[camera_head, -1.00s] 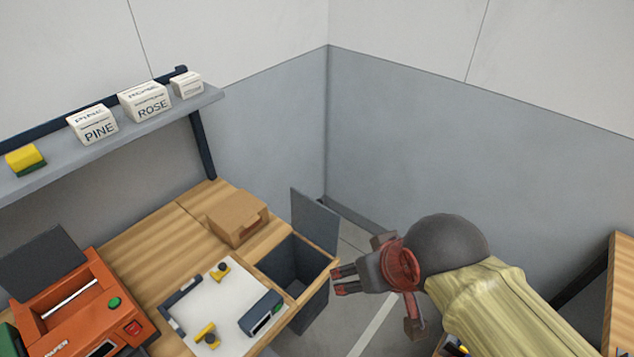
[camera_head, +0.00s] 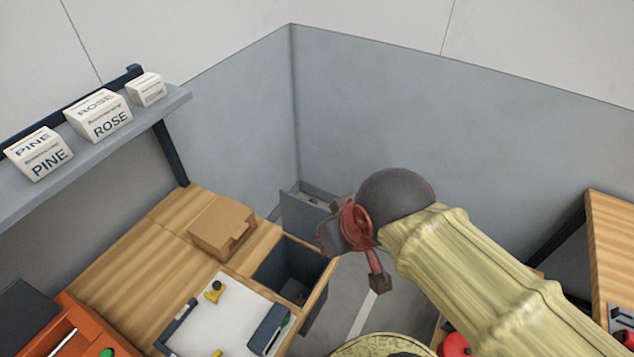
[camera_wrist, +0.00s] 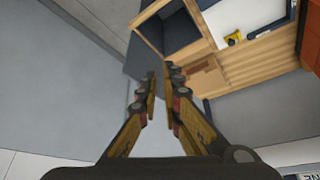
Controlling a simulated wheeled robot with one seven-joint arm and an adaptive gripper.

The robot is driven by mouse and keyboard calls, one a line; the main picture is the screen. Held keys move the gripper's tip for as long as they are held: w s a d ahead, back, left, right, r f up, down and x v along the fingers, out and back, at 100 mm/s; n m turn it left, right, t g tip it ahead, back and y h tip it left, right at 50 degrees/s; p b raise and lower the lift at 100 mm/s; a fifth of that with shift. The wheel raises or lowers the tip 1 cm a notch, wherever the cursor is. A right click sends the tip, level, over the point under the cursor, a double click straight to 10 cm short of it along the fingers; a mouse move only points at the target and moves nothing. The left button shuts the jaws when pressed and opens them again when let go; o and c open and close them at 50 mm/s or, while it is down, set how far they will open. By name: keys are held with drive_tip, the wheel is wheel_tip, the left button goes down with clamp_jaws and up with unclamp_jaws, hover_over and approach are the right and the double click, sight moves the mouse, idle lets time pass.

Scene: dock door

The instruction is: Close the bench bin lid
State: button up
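The bench bin (camera_head: 290,272) is a dark grey well set in the wooden bench top, and its inside shows. Its flat grey lid (camera_head: 303,213) stands raised at the far edge of the opening, so the bin is open. My gripper (camera_head: 325,236) is just right of the lid and overlaps its right part in the head view; contact cannot be told. In the wrist view my gripper (camera_wrist: 160,75) has a narrow gap between its fingertips and nothing visible held. The open bin (camera_wrist: 178,32) shows beyond the fingertips there.
A cardboard box (camera_head: 222,228) sits on the bench left of the bin. A white board (camera_head: 222,315) with yellow clamps lies in front. An orange machine (camera_head: 70,335) stands at lower left. A shelf (camera_head: 95,150) holds labelled boxes. Another wooden bench (camera_head: 612,250) is at right.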

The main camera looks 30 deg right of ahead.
drive_tip(key=shift+s+d+r+p, duration=0.2)
drive_tip(key=shift+s+d+p, duration=0.05)
drive_tip(key=shift+d+p, duration=0.1)
clamp_jaws()
drive_tip(key=w+d+f+m+g+y+p, duration=0.15)
drive_tip(key=w+d+m+p, duration=0.3)
drive_tip(key=w, duration=0.45)
drive_tip(key=w+d+f+m+g+p, duration=0.25)
drive_tip(key=w+d+p, duration=0.35)
drive_tip(key=w, duration=0.3)
drive_tip(key=w+d+f+m+g+y+p, duration=0.1)
drive_tip(key=w+d+m+g+p, duration=0.2)
drive_tip(key=w+d+m+p, duration=0.45)
drive_tip(key=s+a+f+n, duration=0.2)
drive_tip(key=a+f, duration=0.6)
drive_tip(key=f, duration=0.1)
drive_tip(key=shift+f+n, duration=0.35)
drive_tip(key=shift+f, duration=0.05)
